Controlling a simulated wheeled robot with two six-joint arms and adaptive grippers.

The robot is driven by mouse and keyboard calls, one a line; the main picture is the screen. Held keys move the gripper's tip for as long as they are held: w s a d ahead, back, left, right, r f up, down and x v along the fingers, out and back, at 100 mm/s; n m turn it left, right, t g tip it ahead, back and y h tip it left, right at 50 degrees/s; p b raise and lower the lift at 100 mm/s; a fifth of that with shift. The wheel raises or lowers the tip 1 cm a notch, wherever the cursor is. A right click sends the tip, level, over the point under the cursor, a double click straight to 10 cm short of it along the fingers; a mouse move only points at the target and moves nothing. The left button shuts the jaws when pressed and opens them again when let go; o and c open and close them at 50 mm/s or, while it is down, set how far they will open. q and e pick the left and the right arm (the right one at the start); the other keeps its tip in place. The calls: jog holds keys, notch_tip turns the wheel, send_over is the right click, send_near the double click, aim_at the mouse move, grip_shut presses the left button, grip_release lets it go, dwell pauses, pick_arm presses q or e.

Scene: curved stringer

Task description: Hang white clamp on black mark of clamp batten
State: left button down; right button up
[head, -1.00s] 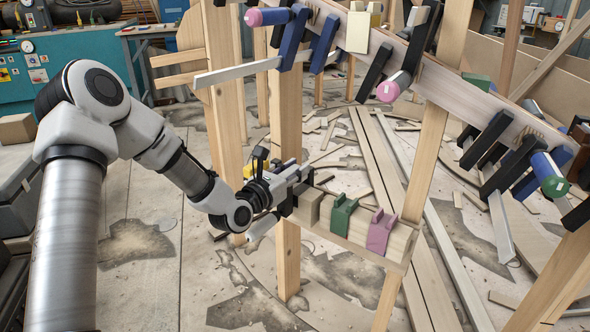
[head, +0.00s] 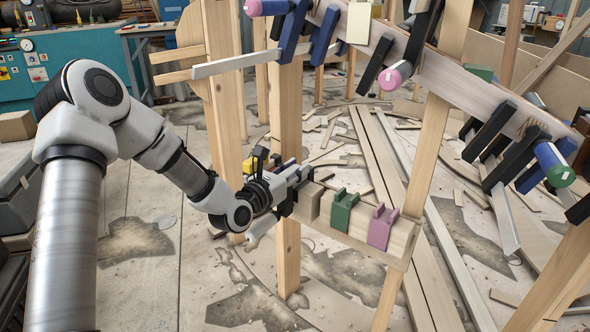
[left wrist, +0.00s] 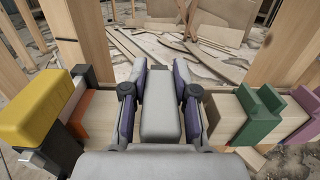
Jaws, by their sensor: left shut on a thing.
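The clamp batten (head: 399,243) is a pale wooden rail fixed across wooden posts at lower middle of the head view. My left gripper (head: 290,190) is at the batten's left part. In the left wrist view the gripper (left wrist: 160,100) is shut on the white clamp (left wrist: 160,108), a greyish block between its two fingers. The clamp is over or at the batten; I cannot tell whether it rests on it. I cannot make out the black mark. My right gripper is not in view.
A yellow clamp (left wrist: 42,105) and an orange one (left wrist: 82,110) are close left of the fingers; the green clamp (left wrist: 260,115) is to the right. A curved stringer (head: 450,88) with many clamps crosses the upper right. Wood offcuts lie on the floor.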

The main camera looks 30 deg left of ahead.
pick_arm(q)
jog(key=c, duration=0.8)
grip_release()
jog(key=shift+r, duration=0.1)
jog(key=s, duration=0.6)
jog(key=shift+s+a, duration=0.3)
jog(key=shift+s, duration=0.05)
jog(key=shift+s+d, duration=0.1)
jog(key=shift+s, duration=0.3)
